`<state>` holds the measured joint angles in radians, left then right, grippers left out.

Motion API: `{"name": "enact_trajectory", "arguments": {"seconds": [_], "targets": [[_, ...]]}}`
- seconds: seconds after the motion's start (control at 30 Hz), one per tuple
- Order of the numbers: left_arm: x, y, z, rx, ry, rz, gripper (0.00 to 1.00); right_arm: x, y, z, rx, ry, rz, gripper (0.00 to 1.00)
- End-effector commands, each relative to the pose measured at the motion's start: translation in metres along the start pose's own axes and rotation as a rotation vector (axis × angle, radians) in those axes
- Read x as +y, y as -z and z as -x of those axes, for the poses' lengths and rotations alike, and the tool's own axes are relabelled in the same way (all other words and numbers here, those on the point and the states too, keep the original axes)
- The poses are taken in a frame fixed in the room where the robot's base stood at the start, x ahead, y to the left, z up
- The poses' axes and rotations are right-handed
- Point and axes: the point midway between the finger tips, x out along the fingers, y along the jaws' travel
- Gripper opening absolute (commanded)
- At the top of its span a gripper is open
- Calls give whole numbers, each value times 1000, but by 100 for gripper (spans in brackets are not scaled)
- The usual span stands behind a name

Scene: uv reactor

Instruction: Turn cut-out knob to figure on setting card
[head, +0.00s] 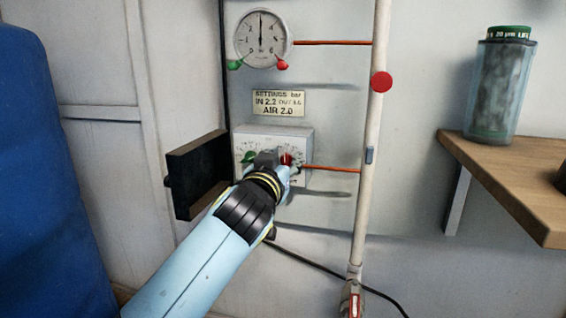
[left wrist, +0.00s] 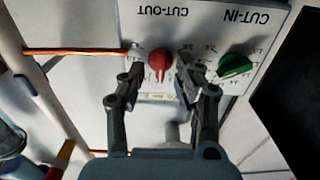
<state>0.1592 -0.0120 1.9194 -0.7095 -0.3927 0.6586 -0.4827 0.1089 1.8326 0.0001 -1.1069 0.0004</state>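The red cut-out knob (head: 286,159) is on the white control box (head: 300,139), right of the green cut-in knob (head: 248,157). The left wrist view shows the box upside down, with the red knob (left wrist: 160,62) under "CUT-OUT" and the green knob (left wrist: 235,65) under "CUT-IN". My left gripper (head: 281,163) is at the box front. Its fingers (left wrist: 160,60) stand open on either side of the red knob, with gaps visible. The setting card (head: 278,103) above reads "IN 2.2" and "AIR 2.0"; its OUT figure is too small to read surely. My right gripper is not in view.
A dark open cover (head: 197,175) projects left of the box. A gauge (head: 262,38) is above the card. A pale vertical pipe (head: 371,120) with a red button stands right of the box. A wooden shelf (head: 510,170) with a jar (head: 498,90) is at far right.

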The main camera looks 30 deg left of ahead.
Motion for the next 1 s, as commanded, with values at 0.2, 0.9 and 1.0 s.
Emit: {"name": "enact_trajectory", "arguments": {"seconds": [0.2,0.9,1.0], "targets": [[0,0,0,0,0,-1,14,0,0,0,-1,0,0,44],[1,1,0,0,1,-110,0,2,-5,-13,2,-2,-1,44],[1,1,0,-1,1,-179,0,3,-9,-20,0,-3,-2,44]]}}
